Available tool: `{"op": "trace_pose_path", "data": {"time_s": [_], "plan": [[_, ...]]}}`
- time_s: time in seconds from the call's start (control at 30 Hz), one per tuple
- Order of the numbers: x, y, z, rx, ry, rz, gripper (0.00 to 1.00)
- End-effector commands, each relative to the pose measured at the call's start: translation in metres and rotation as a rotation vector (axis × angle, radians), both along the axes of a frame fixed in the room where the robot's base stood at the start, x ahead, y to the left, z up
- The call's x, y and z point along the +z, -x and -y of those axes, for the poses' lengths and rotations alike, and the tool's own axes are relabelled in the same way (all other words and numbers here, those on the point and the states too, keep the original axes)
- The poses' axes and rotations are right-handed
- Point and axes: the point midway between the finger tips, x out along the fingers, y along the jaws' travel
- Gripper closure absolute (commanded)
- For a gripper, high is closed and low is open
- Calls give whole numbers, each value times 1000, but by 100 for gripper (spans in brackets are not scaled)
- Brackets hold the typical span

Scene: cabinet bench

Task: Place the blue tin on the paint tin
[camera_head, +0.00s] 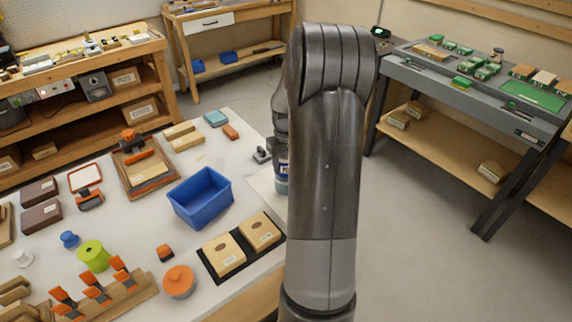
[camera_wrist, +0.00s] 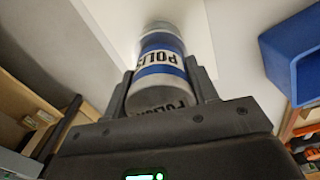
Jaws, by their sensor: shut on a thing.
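A tin with a white and blue band lettered "POLIS…" (camera_wrist: 162,62) is between the two fingers of my gripper (camera_wrist: 160,78) in the wrist view. The gripper is shut on it. In the head view this tin (camera_head: 282,180) shows partly, at the left edge of my arm by the bench's right edge. My arm hides the rest of it and most of the gripper. A round tin with an orange top (camera_head: 179,281) stands at the bench's front. I cannot tell for sure that it is the paint tin.
A blue bin (camera_head: 201,198) stands mid-bench and shows in the wrist view (camera_wrist: 295,55). A black tray (camera_head: 226,268) with two tan blocks lies in front of it. A lime-green cylinder (camera_head: 93,256) and an orange clamp rack (camera_head: 108,300) stand at front left. Bare white bench top lies around the bin.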

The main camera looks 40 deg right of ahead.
Motion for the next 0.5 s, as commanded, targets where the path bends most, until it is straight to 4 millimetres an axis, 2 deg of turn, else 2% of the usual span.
{"op": "trace_pose_path", "data": {"time_s": [0.07, 0.4, 0.43, 0.5], "plan": [[-8, 0, 0, 0, 0, 1, 76], [-11, 0, 0, 0, 0, 1, 76], [-12, 0, 0, 0, 0, 1, 46], [-11, 0, 0, 0, 0, 1, 40]]}}
